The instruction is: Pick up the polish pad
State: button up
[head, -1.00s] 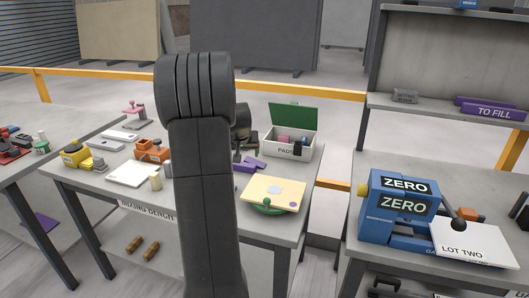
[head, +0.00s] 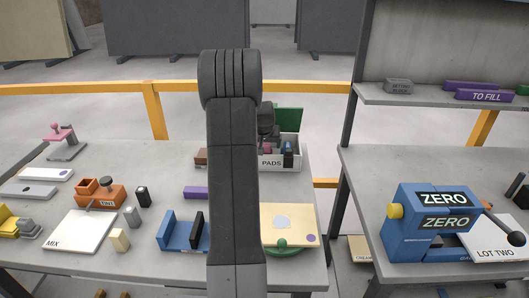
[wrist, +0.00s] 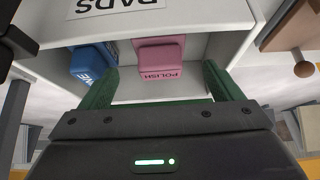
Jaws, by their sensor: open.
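The polish pad (wrist: 160,58) is a pink block labelled POLISH, seen upside down in the wrist view. It sits inside the white PADS box (wrist: 225,15), beside a blue pad (wrist: 92,62) with a partly hidden label. My gripper (wrist: 160,70) is open, its green fingers on either side of the pink pad with gaps to both. Nothing is held. In the head view the PADS box (head: 290,164) stands at the bench's back right, its green lid (head: 289,118) raised. My arm hides part of the box, and my fingers cannot be made out there.
A cream board (head: 296,236) on a green round base lies in front of the box. A blue holder (head: 172,230) and a purple block (head: 195,192) are left of my arm. The blue ZERO unit (head: 405,225) stands on the right bench. A yellow rail (head: 310,88) runs behind.

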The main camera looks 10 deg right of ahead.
aim_at(264, 144)
jog(key=shift+p+x, duration=0.65)
jog(key=shift+x, duration=2.15)
jog(key=shift+s+f, duration=0.1)
jog(key=shift+s, duration=0.05)
jog(key=c, duration=1.1)
jog(key=shift+s+r+b, duration=0.1)
jog(key=shift+r+b, duration=0.2)
notch_tip(264, 144, up, 7)
jog(key=shift+f+b, duration=0.25)
jog(key=shift+b, duration=0.3)
jog(key=s+a+b, duration=0.1)
jog(key=s, duration=0.5)
jog(key=s+a+b, duration=0.1)
jog(key=s, duration=0.6)
jog(key=s+a+b, duration=0.2)
jog(key=s, duration=0.4)
jog(key=shift+s, duration=0.2)
